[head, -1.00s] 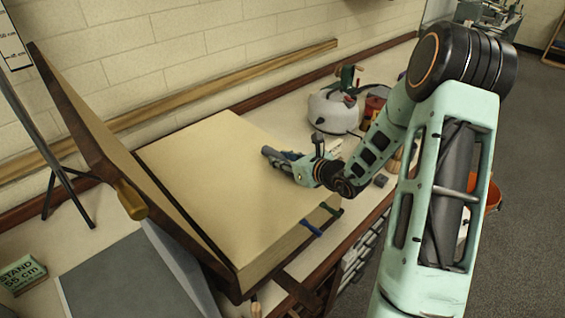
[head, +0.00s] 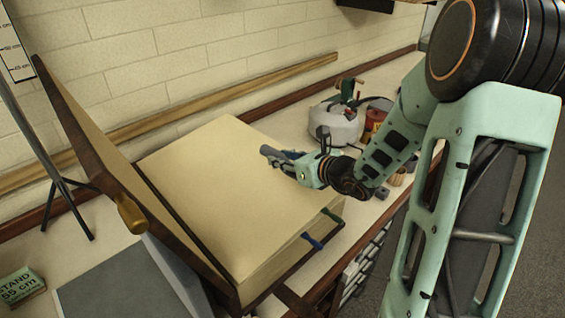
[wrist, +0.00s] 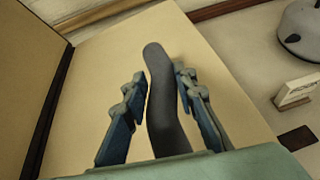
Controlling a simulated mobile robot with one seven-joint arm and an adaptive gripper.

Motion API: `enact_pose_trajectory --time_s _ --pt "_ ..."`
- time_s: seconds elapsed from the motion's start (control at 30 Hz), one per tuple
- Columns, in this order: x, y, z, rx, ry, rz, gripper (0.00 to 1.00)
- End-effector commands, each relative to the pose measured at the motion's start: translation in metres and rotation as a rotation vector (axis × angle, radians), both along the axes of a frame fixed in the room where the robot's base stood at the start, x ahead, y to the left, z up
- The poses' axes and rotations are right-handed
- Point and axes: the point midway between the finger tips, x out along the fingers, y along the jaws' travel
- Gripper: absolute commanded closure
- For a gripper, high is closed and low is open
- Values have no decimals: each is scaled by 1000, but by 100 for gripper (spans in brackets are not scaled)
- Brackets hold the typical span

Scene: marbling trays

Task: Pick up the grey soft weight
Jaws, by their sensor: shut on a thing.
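The grey soft weight (wrist: 163,100) is a long, dark grey, slightly bent strip. In the wrist view it runs lengthwise between the two blue fingers of my gripper (wrist: 157,98), and its far end reaches past the fingertips. My gripper is shut on it. In the head view my gripper (head: 279,155) is above the right part of the big book's cream page (head: 215,185). The weight is mostly hidden by the fingers there. I cannot tell whether it touches the page.
The book's raised cover (head: 105,170) leans up at the left, with a wooden knob (head: 131,213) by it. A white kettle-like pot (head: 335,124) and a red can (head: 374,120) stand behind my gripper. A small white card (wrist: 294,95) is right of the book. A green block (head: 20,286) lies front left.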

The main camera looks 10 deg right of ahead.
Motion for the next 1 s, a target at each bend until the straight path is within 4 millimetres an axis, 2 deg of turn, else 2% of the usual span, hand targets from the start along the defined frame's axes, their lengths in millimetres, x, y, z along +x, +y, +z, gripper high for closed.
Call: enact_pose_trajectory --time_s 0.07,0.57,1.0 --pt "-8 1 12 -3 -5 0 100" --pt "-76 14 41 -2 -3 -1 100" --pt "-93 18 48 0 -3 -1 100"
